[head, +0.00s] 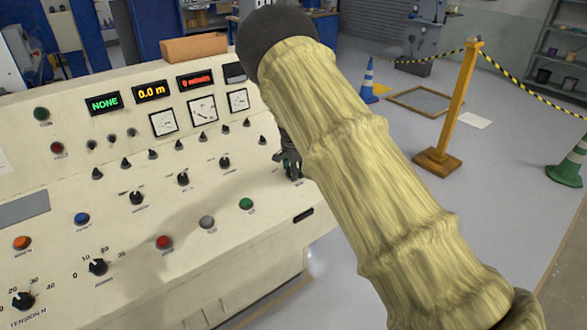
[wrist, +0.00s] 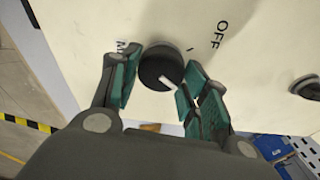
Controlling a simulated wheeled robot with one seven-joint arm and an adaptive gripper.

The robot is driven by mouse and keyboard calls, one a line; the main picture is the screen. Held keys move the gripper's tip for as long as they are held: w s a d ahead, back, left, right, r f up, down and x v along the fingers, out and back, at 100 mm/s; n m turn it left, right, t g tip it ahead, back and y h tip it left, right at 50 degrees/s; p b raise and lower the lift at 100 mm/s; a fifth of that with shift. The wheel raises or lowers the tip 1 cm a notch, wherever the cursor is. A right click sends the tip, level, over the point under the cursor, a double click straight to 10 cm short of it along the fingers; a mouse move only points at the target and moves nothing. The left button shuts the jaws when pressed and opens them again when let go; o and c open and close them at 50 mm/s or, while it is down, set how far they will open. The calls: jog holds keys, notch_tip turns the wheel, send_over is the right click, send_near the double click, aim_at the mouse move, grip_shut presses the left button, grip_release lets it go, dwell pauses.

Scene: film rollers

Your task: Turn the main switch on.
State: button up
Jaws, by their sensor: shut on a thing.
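The main switch is a round black knob (wrist: 158,66) on the cream panel, seen in the wrist view. A white mark on the knob faces the lower right of that view. The word OFF is printed to its upper right, and another label is mostly hidden by the left finger. My gripper (wrist: 162,72) has its teal finger pads on both sides of the knob and is shut on it. In the head view my gripper (head: 290,165) is at the right end of the console, partly behind my arm; the knob is hidden there.
The cream console (head: 120,215) carries several black knobs, coloured buttons, gauges and lit displays. Another dark knob (wrist: 306,88) is at the right of the wrist view.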

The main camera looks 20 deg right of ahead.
dwell(0.5)
jog(key=o, duration=1)
jog(key=v, duration=1.2)
jog(key=shift+w, duration=0.1)
